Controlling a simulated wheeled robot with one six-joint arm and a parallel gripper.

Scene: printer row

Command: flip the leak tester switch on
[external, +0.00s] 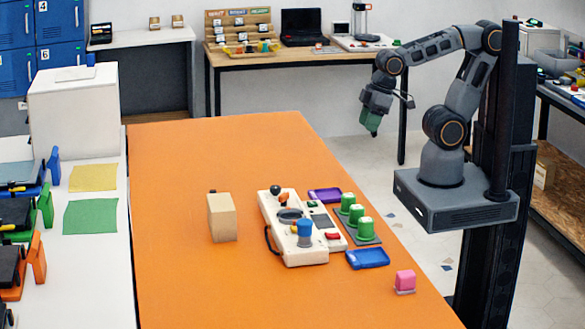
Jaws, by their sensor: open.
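The leak tester (294,252) looks to be the cream-coloured device on the orange table (190,160). A blue cup-like part (305,233), a dark round recess and a dark ball-topped lever (275,190) show on it. A small red part (333,236) sits at its right side; which part is the switch, and its position, are too small to tell. My gripper (371,128), with green fingers, hangs in the air pointing down, beyond and above the table's right side. It is open, well apart from the tester, and nothing shows in it.
Green cups (364,229) stand on a dark mat right of the tester. A purple tray (325,195), a blue tray (367,258) and a pink block (405,281) lie nearby. A tan box (221,217) stands left of it. The table's far half is clear.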

